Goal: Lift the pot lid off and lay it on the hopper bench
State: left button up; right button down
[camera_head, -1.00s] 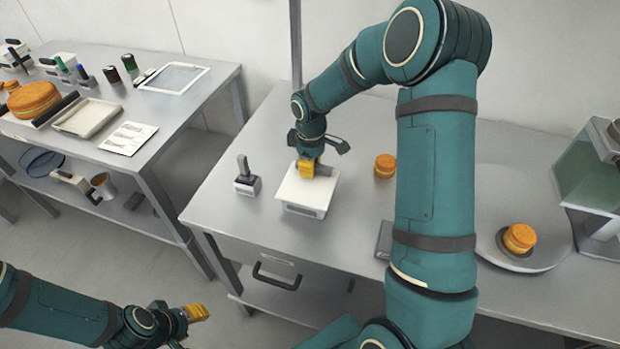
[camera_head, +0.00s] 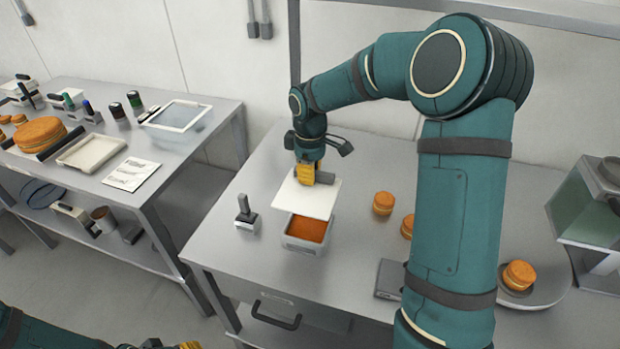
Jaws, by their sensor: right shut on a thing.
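My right gripper (camera_head: 316,173) is shut on the white, flat pot lid (camera_head: 305,198) and holds it tilted above and behind the pot. The pot (camera_head: 299,243) is a small pale box on the bench (camera_head: 225,267), its top uncovered toward me. Orange filling (camera_head: 307,228) shows inside. The lid hides the far edge of the pot. My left gripper (camera_head: 165,346) shows only in part at the bottom edge, too cut off to tell its jaws.
A black-handled stamp (camera_head: 246,214) stands left of the pot. Orange filled rounds (camera_head: 383,203) lie to the right, and one sits on a round plate (camera_head: 541,292). A second bench (camera_head: 196,168) at left holds a tray (camera_head: 92,152), a card and markers. Bare bench lies behind the stamp.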

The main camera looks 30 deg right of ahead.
jog(key=shift+r+p, duration=1.4)
jog(key=shift+r, duration=0.65)
